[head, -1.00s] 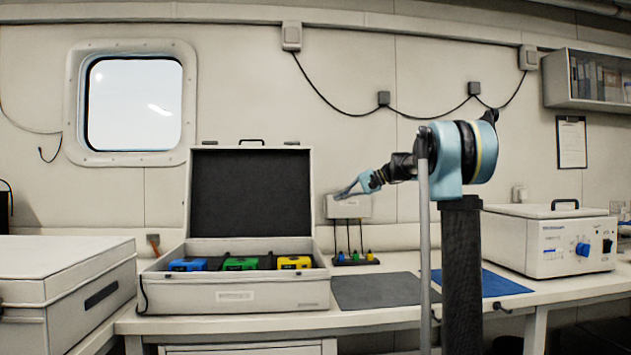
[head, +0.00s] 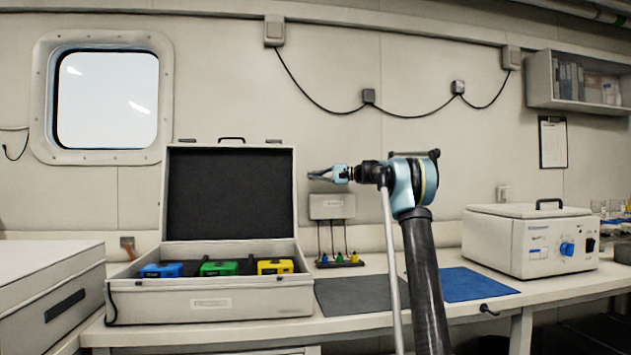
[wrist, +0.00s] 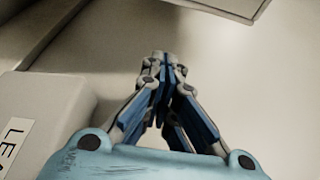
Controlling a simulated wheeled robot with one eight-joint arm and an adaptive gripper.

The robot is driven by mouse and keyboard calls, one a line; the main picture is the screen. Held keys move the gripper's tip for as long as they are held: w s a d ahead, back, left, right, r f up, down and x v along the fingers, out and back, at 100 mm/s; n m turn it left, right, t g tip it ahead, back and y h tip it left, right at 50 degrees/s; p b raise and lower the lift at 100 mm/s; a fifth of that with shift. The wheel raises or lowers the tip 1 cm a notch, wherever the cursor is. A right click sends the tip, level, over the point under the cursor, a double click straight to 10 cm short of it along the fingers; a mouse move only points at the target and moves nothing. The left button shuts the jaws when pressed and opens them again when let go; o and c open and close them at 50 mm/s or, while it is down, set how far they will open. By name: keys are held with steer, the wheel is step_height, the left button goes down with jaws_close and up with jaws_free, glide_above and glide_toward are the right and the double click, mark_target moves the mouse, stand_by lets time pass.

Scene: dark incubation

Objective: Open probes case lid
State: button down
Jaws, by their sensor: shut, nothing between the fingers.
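A light grey case (head: 119,299) stands on the bench at centre left. Its dark-lined lid (head: 230,193) is raised upright, and blue (head: 161,270), green (head: 219,268) and yellow (head: 274,267) units sit inside. A second pale case (head: 70,305) at the far left has its lid (head: 45,262) down. No readable label tells me which is the probes case. My gripper (head: 312,175) is shut and empty, just right of the raised lid in the head view. The wrist view also shows its closed fingertips (wrist: 164,62).
A small labelled box (head: 332,206) is below my gripper, with leads hanging to a rack (head: 340,262). A grey mat (head: 355,297) and blue mat (head: 470,284) lie clear. A white instrument (head: 522,243) stands right. A labelled box corner shows in the wrist view (wrist: 45,122).

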steer(key=a, duration=0.7)
steer(key=shift+w+a+f, duration=0.15)
steer(key=shift+a, duration=0.05)
steer(key=shift+s+d+r, duration=0.1)
steer(key=shift+s+d, duration=0.1)
steer(key=shift+s, duration=0.4)
steer(key=shift+s+d+r, duration=0.1)
steer(key=shift+s+d, duration=0.05)
steer(key=shift+s, duration=0.45)
steer(key=shift+s+d+r, duration=0.1)
steer(key=shift+s+d, duration=0.1)
steer(key=shift+s, duration=0.4)
